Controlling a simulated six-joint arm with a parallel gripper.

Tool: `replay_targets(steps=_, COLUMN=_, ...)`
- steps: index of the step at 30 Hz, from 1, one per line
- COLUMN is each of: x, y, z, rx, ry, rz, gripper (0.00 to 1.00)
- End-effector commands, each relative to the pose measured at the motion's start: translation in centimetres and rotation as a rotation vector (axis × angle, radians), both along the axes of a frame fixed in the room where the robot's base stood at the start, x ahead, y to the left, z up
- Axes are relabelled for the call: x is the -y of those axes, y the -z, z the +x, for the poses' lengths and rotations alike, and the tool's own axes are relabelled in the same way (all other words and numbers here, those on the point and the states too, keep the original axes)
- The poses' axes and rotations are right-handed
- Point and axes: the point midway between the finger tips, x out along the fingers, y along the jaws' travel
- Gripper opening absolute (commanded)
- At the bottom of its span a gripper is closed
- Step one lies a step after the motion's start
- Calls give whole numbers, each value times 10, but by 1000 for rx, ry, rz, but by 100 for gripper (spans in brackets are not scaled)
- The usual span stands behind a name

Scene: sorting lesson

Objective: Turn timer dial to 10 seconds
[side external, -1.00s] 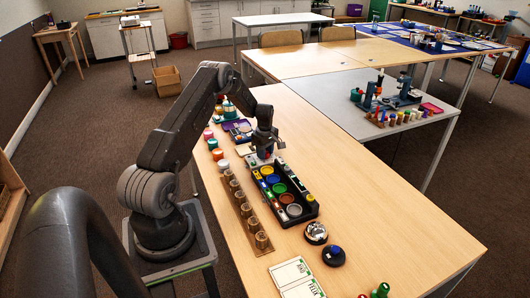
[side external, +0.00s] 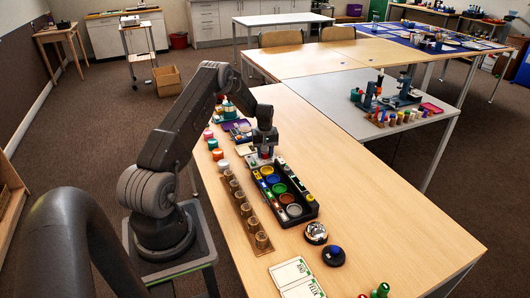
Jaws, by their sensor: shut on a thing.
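My gripper (side external: 264,152) points down at the far end of the black sorting tray (side external: 312,214). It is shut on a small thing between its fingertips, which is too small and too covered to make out. A pale, box-like object (side external: 254,160) sits right under and beside the fingertips. I cannot tell whether it is the timer, and no dial face or marks can be read from here.
The tray holds coloured round dishes (side external: 279,188). A silver bell (side external: 315,232), a black base with a blue button (side external: 333,255) and white cards (side external: 291,273) lie nearer. The table's right side (side external: 385,215) is clear.

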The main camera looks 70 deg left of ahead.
Motion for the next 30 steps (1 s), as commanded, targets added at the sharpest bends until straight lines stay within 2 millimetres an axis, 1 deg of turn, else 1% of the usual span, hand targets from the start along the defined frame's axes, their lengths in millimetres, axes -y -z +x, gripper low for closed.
replay_targets(steps=6, x=0, y=0, z=0, rx=-1, ry=178, rz=0, gripper=13)
replay_targets(steps=15, x=0, y=0, z=0, rx=0, ry=339, rz=-1, gripper=13)
replay_targets(steps=21, x=0, y=0, z=0, rx=0, ry=387, rz=-1, gripper=13)
replay_targets(steps=30, x=0, y=0, z=0, rx=0, ry=400, rz=-1, gripper=13)
